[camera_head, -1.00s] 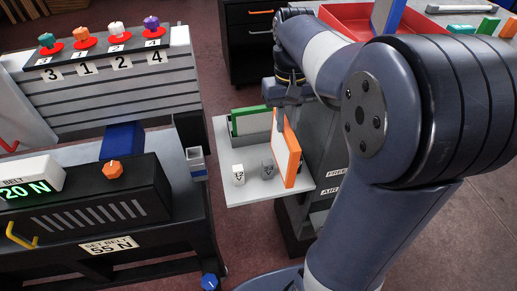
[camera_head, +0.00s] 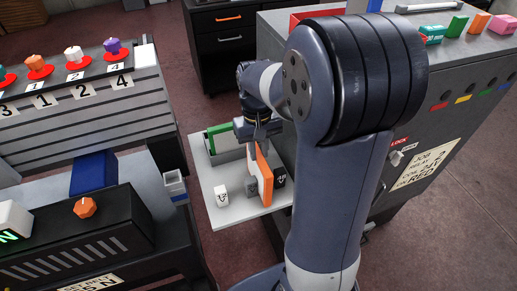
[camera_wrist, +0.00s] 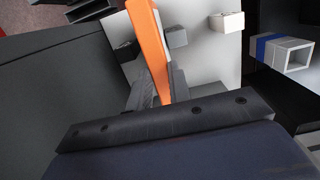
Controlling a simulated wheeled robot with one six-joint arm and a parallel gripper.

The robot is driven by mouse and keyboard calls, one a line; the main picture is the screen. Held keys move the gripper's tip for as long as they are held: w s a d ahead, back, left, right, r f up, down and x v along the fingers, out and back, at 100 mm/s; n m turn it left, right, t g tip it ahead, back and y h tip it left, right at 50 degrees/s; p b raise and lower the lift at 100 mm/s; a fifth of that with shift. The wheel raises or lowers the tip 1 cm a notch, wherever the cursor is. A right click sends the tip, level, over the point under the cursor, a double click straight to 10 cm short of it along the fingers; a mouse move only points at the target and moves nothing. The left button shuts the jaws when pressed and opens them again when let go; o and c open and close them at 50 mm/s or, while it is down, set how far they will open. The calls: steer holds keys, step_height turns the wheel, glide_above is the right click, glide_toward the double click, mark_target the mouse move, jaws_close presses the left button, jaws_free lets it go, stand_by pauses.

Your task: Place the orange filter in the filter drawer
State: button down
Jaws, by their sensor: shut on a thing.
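My gripper (camera_head: 257,146) points down and is shut on the orange filter (camera_head: 264,182), a thin panel with an orange edge and a pale face. The filter is held upright over a light grey shelf (camera_head: 229,212); whether its lower edge touches the shelf I cannot tell. In the wrist view the orange filter (camera_wrist: 148,40) stands between the fingers (camera_wrist: 152,85). A green-edged panel (camera_head: 221,139) sits in a grey holder behind it on the shelf. I cannot tell for certain which part is the filter drawer.
A white block (camera_head: 221,196), a grey block (camera_head: 251,187) and a black block (camera_head: 281,174) stand close around the filter. A grey cabinet (camera_head: 430,110) is at the right. A black console (camera_head: 75,240) is at the left.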

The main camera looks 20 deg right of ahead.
steer(key=shift+f, duration=0.25)
steer(key=c, duration=1.8)
jaws_free()
steer(key=o, duration=0.5)
